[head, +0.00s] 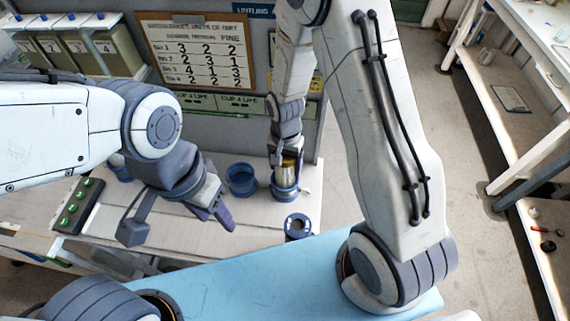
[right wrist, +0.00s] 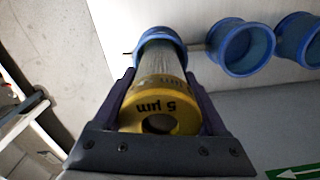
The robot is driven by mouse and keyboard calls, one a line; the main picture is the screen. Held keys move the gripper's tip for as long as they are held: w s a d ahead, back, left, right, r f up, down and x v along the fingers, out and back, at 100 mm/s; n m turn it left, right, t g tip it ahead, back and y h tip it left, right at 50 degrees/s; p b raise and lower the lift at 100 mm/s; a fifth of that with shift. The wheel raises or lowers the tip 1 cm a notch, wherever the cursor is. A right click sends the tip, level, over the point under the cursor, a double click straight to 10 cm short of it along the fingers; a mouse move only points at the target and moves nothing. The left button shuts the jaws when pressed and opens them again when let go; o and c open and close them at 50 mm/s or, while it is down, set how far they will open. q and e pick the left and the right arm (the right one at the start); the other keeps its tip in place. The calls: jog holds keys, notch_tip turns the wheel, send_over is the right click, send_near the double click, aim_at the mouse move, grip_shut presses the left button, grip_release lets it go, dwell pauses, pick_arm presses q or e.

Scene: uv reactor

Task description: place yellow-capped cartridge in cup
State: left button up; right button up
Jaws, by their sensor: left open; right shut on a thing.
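That cup's rim (right wrist: 160,36) surrounds the far end in the right wrist view; how deep the end sits cannot be told.
Another blue cup (head: 241,180) stands just left, and one more (head: 121,168) is further left, partly hidden. A small blue ring-topped piece (head: 298,226) is at the bench's front edge. A green-button box (head: 77,205) lies left. A panel with a number chart (head: 198,52) rises behind.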

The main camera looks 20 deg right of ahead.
jog(key=shift+f, duration=0.1)
jog(key=o, duration=1.4)
notch_tip(320, 180, up, 12)
jog(key=shift+s+a+r+b, duration=0.15)
jog(key=shift+b, duration=1.1)
jog(key=s+a+r+n, duration=0.3)
jog(key=s+n, duration=0.4)
jog(key=s, duration=0.3)
jog(key=s+a+r+n+y, duration=0.1)
jog(key=s+a+r+n, duration=0.2)
jog(key=s+n, duration=0.4)
jog(key=s+a, duration=0.1)
jog(key=s, duration=0.1)
jog(key=shift+s+a+n, duration=0.3)
jog(key=shift+s, duration=0.05)
